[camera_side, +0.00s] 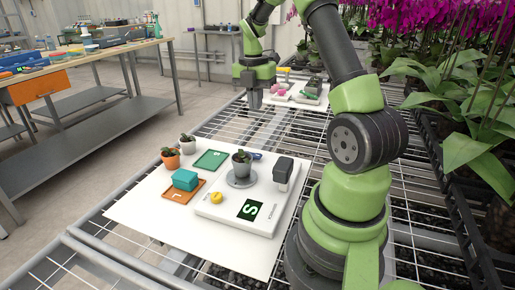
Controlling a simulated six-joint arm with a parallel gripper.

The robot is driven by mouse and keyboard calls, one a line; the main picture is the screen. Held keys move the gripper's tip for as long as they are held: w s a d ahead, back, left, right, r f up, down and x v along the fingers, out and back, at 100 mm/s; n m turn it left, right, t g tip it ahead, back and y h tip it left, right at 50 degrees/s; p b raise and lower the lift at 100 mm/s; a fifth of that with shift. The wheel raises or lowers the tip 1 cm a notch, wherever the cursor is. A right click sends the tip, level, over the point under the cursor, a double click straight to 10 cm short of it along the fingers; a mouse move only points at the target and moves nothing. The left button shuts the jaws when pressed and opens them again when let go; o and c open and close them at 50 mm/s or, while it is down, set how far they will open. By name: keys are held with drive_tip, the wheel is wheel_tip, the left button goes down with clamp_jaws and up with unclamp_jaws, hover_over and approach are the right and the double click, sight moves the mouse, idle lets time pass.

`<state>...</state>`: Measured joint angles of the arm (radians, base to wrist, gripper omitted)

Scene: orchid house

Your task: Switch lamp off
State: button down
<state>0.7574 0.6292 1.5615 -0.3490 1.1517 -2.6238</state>
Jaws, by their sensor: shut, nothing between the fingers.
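A white flat unit (225,215) lies on the white board. My gripper (254,103) is shut and empty, pointing down over the mesh bench behind the board, apart from the unit.
The white board (143,213) also holds an orange tray (178,196) with a teal block (185,179), a green tray (210,160) and two small potted plants (170,157) (187,143). Another board (291,97) with small items lies behind. Orchids (450,90) crowd the right.

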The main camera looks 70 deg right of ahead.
sight(254, 154)
drive_tip(key=f, duration=1.4)
drive_tip(key=shift+s, duration=0.25)
drive_tip(key=shift+s+f, duration=0.1)
drive_tip(key=shift+f, duration=0.15)
drive_tip(key=shift+r, duration=0.1)
drive_tip(key=shift+w+r, duration=0.35)
drive_tip(key=shift+w, duration=0.4)
